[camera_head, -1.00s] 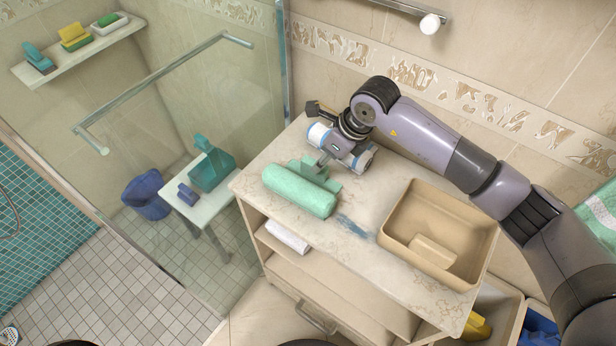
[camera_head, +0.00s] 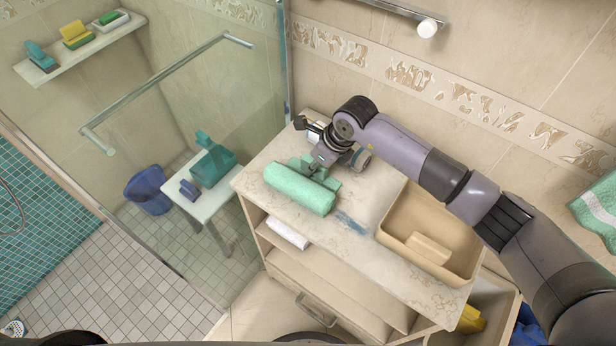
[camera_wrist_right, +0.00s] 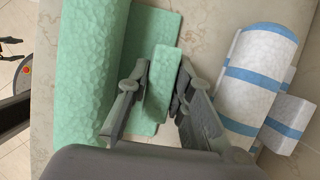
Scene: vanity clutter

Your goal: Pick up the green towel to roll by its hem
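The green towel (camera_head: 298,188) lies mostly rolled on the marble counter top, with a flat loose end and a raised hem strip on its far side. In the right wrist view the roll (camera_wrist_right: 85,70) is at the left and the hem strip (camera_wrist_right: 162,85) stands between my fingers. My right gripper (camera_head: 318,168) is low over the loose end. In the wrist view its fingers (camera_wrist_right: 160,100) are apart, one on each side of the strip; the left finger is close to it, and contact is unclear. My left gripper is not in view.
A white towel with blue stripes (camera_wrist_right: 255,80) lies right of the gripper, mostly hidden by my arm in the head view. A beige bin (camera_head: 440,238) stands on the counter's right. A blue smear (camera_head: 352,223) marks the top. A glass shower screen (camera_head: 215,110) is at left.

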